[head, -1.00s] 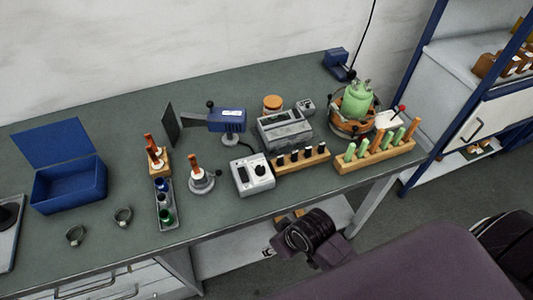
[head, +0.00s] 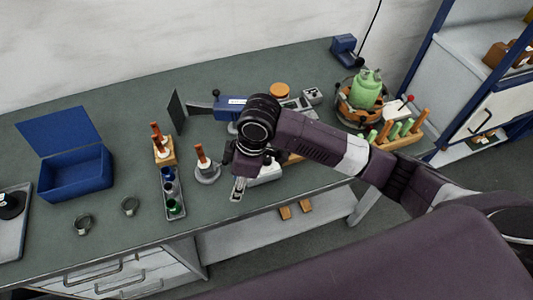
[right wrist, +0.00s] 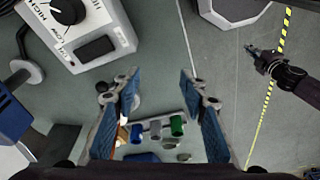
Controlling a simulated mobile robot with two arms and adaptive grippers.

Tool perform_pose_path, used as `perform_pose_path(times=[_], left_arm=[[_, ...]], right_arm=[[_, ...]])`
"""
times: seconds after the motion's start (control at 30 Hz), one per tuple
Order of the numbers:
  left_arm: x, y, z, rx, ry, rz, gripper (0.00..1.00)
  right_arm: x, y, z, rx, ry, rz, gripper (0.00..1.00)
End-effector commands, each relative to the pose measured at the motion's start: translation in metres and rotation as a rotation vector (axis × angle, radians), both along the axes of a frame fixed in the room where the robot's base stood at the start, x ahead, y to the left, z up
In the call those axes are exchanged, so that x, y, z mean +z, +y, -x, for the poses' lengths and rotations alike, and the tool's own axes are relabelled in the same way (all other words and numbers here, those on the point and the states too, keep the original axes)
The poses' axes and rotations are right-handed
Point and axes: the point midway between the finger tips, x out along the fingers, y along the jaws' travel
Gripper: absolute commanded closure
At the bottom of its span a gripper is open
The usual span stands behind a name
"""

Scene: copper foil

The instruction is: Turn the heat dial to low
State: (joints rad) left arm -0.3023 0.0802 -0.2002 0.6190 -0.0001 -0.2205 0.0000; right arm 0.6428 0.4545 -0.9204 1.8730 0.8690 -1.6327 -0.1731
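The heat dial (right wrist: 68,10) is a black knob on a light grey control box (right wrist: 105,22), at the top left of the right wrist view. HIGH and LOW are printed beside it; its exact setting I cannot tell. In the head view the box (head: 268,173) is mostly hidden under my right arm. My right gripper (right wrist: 158,78) is open and empty, its blue-padded fingers apart, above the table beside the box and not touching the dial. A dark gripper, apparently my left (right wrist: 262,60), hangs over the floor at the right of the right wrist view; its fingers are unclear.
A tray of small cups (head: 172,195) and an orange-handled tool on a round stand (head: 205,168) are left of the box. A wooden rack of handles (head: 400,135) and a green pot (head: 366,88) are to the right. A blue open box (head: 75,175) stands far left.

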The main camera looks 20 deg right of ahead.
Motion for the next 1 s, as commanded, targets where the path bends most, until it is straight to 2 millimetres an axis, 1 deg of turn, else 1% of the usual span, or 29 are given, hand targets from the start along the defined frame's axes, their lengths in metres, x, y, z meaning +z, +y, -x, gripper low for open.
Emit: perform_pose_path(times=[0.03, 0.1, 0.3, 0.4, 0.5, 0.57, 0.67, 0.9, 1.0], left_arm=[[0.0, 0.0, -0.001, 0.0, -0.001, 0.0, 1.0], [0.0, 0.0, -0.002, 0.0, -0.002, 0.0, 1.0], [0.0, 0.0, -0.002, 0.0, -0.003, 0.001, 1.0], [0.0, 0.0, -0.002, 0.0, -0.003, 0.001, 1.0], [0.001, 0.0, -0.003, 0.0, -0.004, 0.001, 1.0], [0.002, 0.0, -0.003, 0.0, -0.004, 0.001, 1.0], [0.005, 0.0, -0.003, 0.0, -0.005, 0.001, 1.0], [0.016, 0.0, -0.003, 0.0, -0.005, 0.001, 1.0], [0.019, -0.001, -0.004, 0.0, -0.005, 0.001, 1.0]], right_arm=[[0.007, -0.013, -0.014, 0.014, -0.002, 0.042, 0.6], [0.016, -0.03, -0.028, 0.031, 0.011, 0.09, 0.6], [0.044, -0.077, -0.06, 0.03, 0.047, 0.195, 0.6], [0.055, -0.093, -0.069, 0.02, 0.06, 0.221, 0.6], [0.06, -0.101, -0.073, 0.011, 0.068, 0.233, 0.6], [0.059, -0.102, -0.073, 0.01, 0.071, 0.236, 0.6], [0.051, -0.103, -0.073, 0.009, 0.074, 0.237, 0.6], [0.012, -0.102, -0.072, 0.01, 0.073, 0.235, 0.6], [-0.001, -0.102, -0.073, 0.009, 0.071, 0.235, 0.6]])
